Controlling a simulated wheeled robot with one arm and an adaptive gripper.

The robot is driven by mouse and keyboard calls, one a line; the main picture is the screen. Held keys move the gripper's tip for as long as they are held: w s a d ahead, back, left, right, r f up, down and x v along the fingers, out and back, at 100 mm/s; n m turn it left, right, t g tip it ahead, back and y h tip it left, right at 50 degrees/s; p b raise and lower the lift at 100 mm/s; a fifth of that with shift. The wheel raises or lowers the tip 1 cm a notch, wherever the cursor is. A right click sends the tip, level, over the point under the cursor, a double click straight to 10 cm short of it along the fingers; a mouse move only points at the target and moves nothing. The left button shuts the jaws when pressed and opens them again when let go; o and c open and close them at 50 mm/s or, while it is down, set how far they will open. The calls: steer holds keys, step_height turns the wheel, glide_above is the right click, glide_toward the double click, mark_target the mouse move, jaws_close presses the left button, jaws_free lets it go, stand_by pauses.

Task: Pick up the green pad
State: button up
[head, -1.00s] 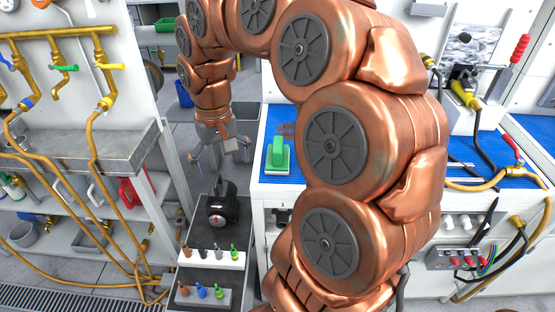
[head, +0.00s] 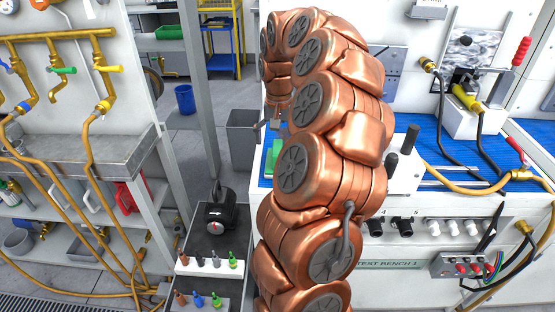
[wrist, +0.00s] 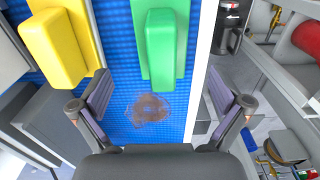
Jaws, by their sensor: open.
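The green pad (wrist: 162,45) lies on the blue mat (wrist: 117,85) at the top middle of the wrist view. In the head view the green pad (head: 272,156) shows at the left end of the bench, partly hidden by my arm. My gripper (wrist: 160,90) is open and empty, with one finger on each side of the picture.
A yellow pad (wrist: 62,42) lies left of the green pad. A brown stain (wrist: 150,108) is on the mat between my fingers. The white bench edge (wrist: 207,70) runs close to the right. A black device (head: 220,212) stands on a low cart beside the bench.

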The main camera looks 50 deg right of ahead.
steer(key=shift+a+f+p, duration=0.15)
steer(key=shift+f+p, duration=0.15)
steer(key=shift+f, duration=1.25)
steer(key=shift+a+f+p, duration=0.1)
steer(key=shift+f+p, duration=0.2)
steer(key=shift+f, duration=1.2)
steer(key=shift+c, duration=0.3)
steer(key=c, duration=1.2)
